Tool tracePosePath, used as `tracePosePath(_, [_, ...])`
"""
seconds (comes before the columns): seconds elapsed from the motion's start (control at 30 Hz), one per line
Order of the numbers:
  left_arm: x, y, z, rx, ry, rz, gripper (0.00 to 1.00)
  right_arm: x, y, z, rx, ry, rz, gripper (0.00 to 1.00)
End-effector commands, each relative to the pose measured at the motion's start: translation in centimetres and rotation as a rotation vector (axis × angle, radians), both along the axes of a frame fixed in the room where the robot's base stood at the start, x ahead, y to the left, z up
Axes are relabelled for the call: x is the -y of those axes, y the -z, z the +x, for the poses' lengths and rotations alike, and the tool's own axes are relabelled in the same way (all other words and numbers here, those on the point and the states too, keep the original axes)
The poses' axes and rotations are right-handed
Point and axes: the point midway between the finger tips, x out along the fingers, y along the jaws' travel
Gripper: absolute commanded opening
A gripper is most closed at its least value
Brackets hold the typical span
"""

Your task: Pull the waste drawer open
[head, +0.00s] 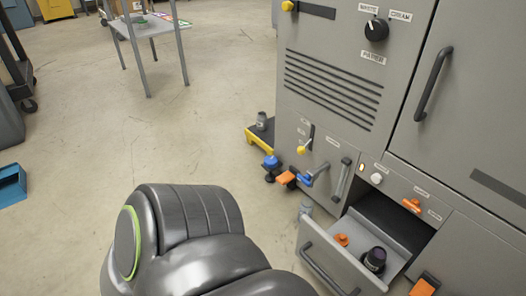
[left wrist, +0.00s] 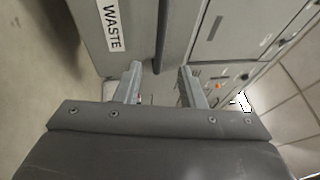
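In the left wrist view a grey panel carries a white label reading WASTE (left wrist: 111,25). A dark bar handle (left wrist: 164,30) runs beside it, and its lower end shows between my left gripper's (left wrist: 160,78) two fingers. The fingers are apart; I cannot tell if they touch the handle. In the head view a grey drawer (head: 322,252) low on the machine stands open, with a dark bar handle on its front. Its label is not readable, so I cannot tell if it is the WASTE one. Neither gripper shows in the head view.
The open drawer holds a dark jar (head: 374,260) and an orange piece (head: 342,239). The machine (head: 330,60) fills the right side. A yellow-edged step (head: 262,138) with a small jar stands by its base. The concrete floor to the left is mostly clear; a blue bin (head: 10,185) sits at the far left.

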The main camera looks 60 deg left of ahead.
Motion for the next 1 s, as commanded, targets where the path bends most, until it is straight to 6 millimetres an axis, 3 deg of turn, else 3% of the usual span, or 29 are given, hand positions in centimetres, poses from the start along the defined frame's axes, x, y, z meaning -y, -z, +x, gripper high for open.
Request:
tracePosePath(0.1, [-0.4, 0.4, -2.2, -0.003, 0.000, 0.000, 0.36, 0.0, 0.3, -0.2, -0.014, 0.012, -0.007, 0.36])
tracePosePath(0.3, [-0.7, 0.8, -4.1, -0.001, 0.000, 0.000, 0.36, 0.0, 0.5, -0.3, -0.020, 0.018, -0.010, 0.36])
tracePosePath(1.0, [-0.7, 0.6, -4.1, 0.005, 0.001, -0.005, 0.36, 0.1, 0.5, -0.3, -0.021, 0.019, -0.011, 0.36])
